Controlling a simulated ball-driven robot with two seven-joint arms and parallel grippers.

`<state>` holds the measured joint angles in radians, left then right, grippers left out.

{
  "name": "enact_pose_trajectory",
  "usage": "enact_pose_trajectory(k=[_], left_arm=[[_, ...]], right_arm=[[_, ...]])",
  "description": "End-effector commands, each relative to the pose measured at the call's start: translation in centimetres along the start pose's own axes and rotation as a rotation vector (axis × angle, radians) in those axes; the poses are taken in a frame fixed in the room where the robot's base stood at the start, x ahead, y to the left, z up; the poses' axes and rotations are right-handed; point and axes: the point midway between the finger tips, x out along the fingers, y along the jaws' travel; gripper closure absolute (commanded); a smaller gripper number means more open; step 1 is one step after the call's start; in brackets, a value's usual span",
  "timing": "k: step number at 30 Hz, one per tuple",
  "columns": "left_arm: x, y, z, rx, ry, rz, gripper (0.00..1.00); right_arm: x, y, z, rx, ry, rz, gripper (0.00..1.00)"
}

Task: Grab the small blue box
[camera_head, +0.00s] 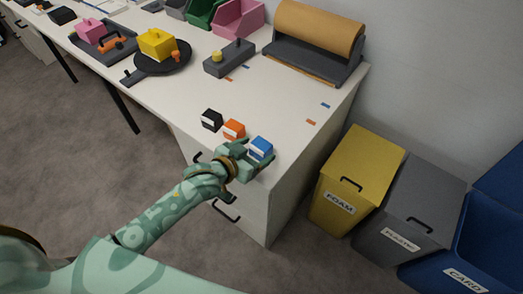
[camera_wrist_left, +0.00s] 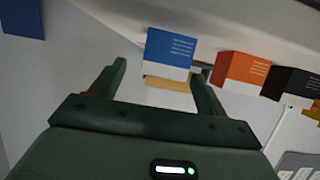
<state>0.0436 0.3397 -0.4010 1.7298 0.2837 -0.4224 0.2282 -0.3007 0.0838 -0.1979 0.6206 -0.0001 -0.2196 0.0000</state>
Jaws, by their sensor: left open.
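The small blue box (camera_head: 261,146), with a white lower band, sits near the front right corner of the white table. My left gripper (camera_head: 257,158) is at the table's front edge, right at the box. In the left wrist view the blue box (camera_wrist_left: 170,50) shows between the spread fingers of the left gripper (camera_wrist_left: 160,70), near their tips. The fingers are open, and I cannot tell whether either touches the box. The gripper hides part of the box's lower side in the head view. My right gripper is not in view.
An orange box (camera_head: 234,129) and a black box (camera_head: 211,120) stand in a row left of the blue one. A grey block with a yellow knob (camera_head: 230,58) and a brown paper roll (camera_head: 318,28) are farther back. Yellow (camera_head: 357,170) and grey (camera_head: 418,205) bins stand right of the table.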

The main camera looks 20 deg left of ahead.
Motion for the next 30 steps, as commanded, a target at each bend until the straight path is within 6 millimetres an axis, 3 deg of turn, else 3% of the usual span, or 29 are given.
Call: enact_pose_trajectory(k=[9,18,19,24,30], left_arm=[[4.6,-0.4,0.2,-0.001,-0.001,0.001,0.25],[5.2,-0.5,-0.1,0.001,0.0,0.0,0.25],[5.2,-0.5,-0.1,0.001,0.0,0.0,0.27],[5.2,-0.5,-0.1,0.001,0.0,0.0,0.72],[5.2,-0.5,-0.1,0.001,0.0,0.0,0.72]], right_arm=[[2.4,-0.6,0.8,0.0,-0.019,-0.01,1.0],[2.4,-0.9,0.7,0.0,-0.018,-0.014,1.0],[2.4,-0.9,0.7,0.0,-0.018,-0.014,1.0],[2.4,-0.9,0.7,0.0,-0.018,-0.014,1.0],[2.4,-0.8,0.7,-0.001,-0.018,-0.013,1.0]])
